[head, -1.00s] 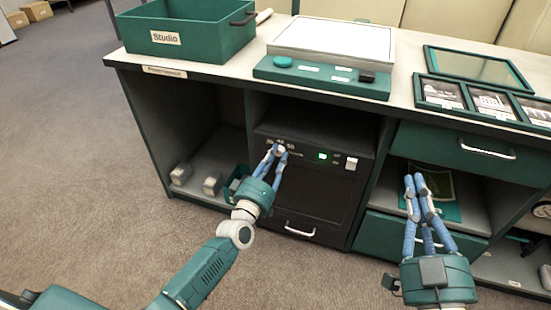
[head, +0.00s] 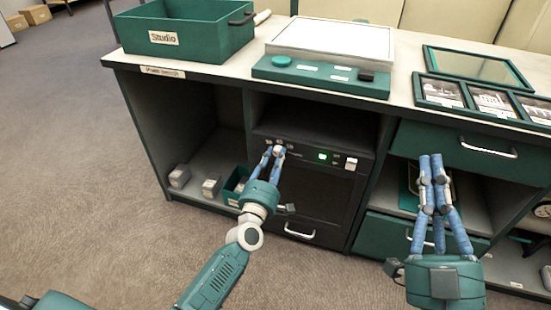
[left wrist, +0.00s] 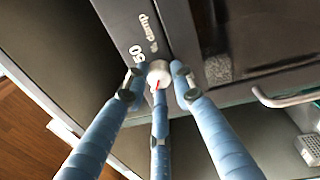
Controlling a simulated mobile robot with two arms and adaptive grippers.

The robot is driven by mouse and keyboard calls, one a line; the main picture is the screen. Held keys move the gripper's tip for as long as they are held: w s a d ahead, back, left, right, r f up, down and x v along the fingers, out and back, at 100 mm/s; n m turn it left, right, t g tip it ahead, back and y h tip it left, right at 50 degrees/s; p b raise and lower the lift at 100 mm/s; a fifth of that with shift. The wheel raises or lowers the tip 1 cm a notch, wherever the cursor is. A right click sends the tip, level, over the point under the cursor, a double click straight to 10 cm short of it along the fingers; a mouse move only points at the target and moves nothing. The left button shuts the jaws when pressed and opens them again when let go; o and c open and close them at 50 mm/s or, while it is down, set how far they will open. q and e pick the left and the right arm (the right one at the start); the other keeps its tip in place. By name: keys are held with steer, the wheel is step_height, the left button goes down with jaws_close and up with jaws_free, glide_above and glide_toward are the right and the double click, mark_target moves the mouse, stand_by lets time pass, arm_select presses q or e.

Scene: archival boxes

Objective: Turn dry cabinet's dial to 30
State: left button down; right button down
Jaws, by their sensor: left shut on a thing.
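The dry cabinet (head: 312,189) is a dark unit with a handle, set under the counter. Its dial (left wrist: 158,74) is a small pale knob with a red pointer mark. Near it the left wrist view shows the printed "50" and "damp". My left gripper (head: 274,150) is shut on the dial, with its blue fingers around it; in the left wrist view (left wrist: 158,82) the fingertips meet the knob. A green display (head: 322,156) is lit right of the dial, too small to read. My right gripper (head: 431,160) is apart from the cabinet, before the right shelf, its fingertips close together.
A pale button or switch (head: 351,163) sits right of the display. The counter above bears a green box (head: 185,40) labelled "Studio", a light panel (head: 332,42) and framed pictures (head: 490,99). Small grey objects (head: 211,187) stand in the left shelf. The carpet at left is clear.

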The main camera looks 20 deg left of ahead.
arm_select(q)
steer(key=shift+a+r+n, duration=0.1)
steer(key=shift+a+n, duration=0.15)
steer(key=shift+n, duration=0.45)
arm_select(e)
steer(key=shift+s+r, duration=0.15)
steer(key=shift+r, duration=0.05)
arm_select(q)
steer(key=c, duration=1.4)
jaws_free()
steer(key=shift+c, duration=0.2)
steer(key=shift+d, duration=0.1)
steer(key=s+f, duration=0.1)
steer(key=s, duration=1.1)
steer(key=shift+f, duration=0.15)
steer(key=shift+d, duration=0.1)
